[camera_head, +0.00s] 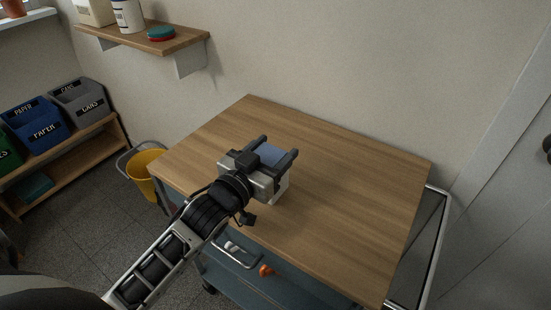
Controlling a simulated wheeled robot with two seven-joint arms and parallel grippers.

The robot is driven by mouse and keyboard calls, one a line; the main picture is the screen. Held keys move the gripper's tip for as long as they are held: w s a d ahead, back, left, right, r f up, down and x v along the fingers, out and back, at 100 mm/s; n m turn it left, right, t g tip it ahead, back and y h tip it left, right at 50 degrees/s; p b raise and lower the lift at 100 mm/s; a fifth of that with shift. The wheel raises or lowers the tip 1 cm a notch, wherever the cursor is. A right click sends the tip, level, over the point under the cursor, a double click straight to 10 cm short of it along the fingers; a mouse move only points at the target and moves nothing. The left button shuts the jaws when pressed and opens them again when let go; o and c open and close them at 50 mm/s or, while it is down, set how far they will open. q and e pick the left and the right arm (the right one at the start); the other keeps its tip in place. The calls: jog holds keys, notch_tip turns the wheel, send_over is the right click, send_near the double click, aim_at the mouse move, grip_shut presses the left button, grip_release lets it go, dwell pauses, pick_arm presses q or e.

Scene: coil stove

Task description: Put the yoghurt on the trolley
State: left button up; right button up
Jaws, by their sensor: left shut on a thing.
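The trolley (350,195) has a bare wood-coloured top that fills the middle of the head view. My left gripper (277,148) is over the near left part of this top. It is shut on a blue-topped thing, which I take to be the yoghurt (270,154). The fingers lie on either side of it, and the gripper body hides much of it. I cannot tell whether it touches the top. My right gripper is not in view.
The trolley's lower shelf (300,289) holds a small orange thing (266,271). A yellow bucket (146,170) stands at left, near bins on a rack (90,137). A wall shelf (145,42) holds several items. Most of the trolley top is free.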

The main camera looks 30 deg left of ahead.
pick_arm(q)
jog(key=shift+r, duration=0.2)
jog(key=shift+f, duration=0.2)
jog(key=o, duration=1.3)
jog(key=shift+r, duration=0.1)
jog(key=shift+s, duration=0.25)
jog(key=s, duration=0.3)
jog(key=s+a, duration=0.1)
jog(key=s, duration=0.3)
jog(key=s+b, duration=0.1)
jog(key=s, duration=0.3)
jog(key=shift+s+a, duration=0.2)
jog(key=shift+a, duration=0.15)
